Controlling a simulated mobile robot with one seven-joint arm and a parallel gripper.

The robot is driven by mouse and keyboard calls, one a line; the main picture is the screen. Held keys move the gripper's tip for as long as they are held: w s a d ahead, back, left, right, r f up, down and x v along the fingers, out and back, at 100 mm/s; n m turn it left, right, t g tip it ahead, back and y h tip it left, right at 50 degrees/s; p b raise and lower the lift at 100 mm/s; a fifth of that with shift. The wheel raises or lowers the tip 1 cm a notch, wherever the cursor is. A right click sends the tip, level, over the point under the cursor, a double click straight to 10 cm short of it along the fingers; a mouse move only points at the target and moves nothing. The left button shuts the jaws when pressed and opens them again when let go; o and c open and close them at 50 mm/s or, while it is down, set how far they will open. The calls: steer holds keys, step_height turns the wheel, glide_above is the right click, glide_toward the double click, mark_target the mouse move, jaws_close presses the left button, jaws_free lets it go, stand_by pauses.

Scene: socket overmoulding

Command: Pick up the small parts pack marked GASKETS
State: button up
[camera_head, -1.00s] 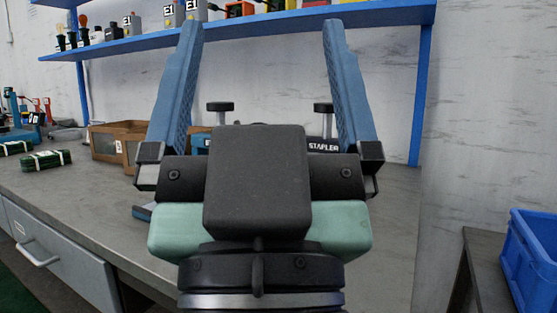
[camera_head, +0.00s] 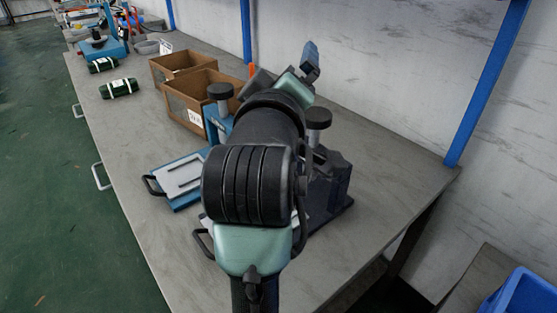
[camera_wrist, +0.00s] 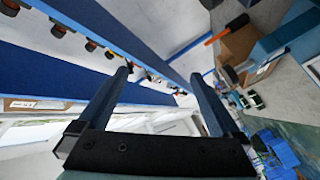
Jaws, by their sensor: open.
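No pack with a readable GASKETS marking shows in either current view. Two small dark green bundles with white straps, a nearer one (camera_head: 118,88) and a farther one (camera_head: 102,65), lie on the left part of the bench; any lettering is too small to read. My gripper (camera_wrist: 158,76) is open and empty, its two blue fingers spread apart in the wrist view. In the head view my gripper (camera_head: 308,62) is raised above the bench, seen from behind my arm, which hides part of the bench middle.
The grey bench (camera_head: 150,205) holds two open cardboard boxes (camera_head: 185,110), a blue fixture with a pale plate (camera_head: 182,176) and black-knobbed fixtures partly behind my arm. A blue shelf post (camera_head: 490,85) rises at the right. A blue crate (camera_head: 525,295) stands lower right. The bench's front left is clear.

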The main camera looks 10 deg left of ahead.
steer(key=a+f+n+g+h+p, duration=0.1)
steer(key=a+f+n+g+p, duration=0.7)
steer(key=n+p, duration=0.15)
steer(key=s+a+f+n+g+h+p, duration=0.25)
steer(key=s+f+n+g+p, duration=0.3)
steer(key=s+n+p, duration=0.3)
steer(key=shift+g+h, duration=0.35)
steer(key=shift+h, duration=0.1)
steer(key=x, duration=0.4)
steer(key=b+x, duration=0.1)
steer(key=x, duration=0.3)
steer(key=d+x, duration=0.1)
steer(key=x, duration=0.3)
steer(key=shift+w, duration=0.1)
steer(key=shift+f, duration=0.1)
steer(key=c, duration=1.3)
steer(key=shift+o, duration=0.2)
steer(key=shift+b, duration=0.3)
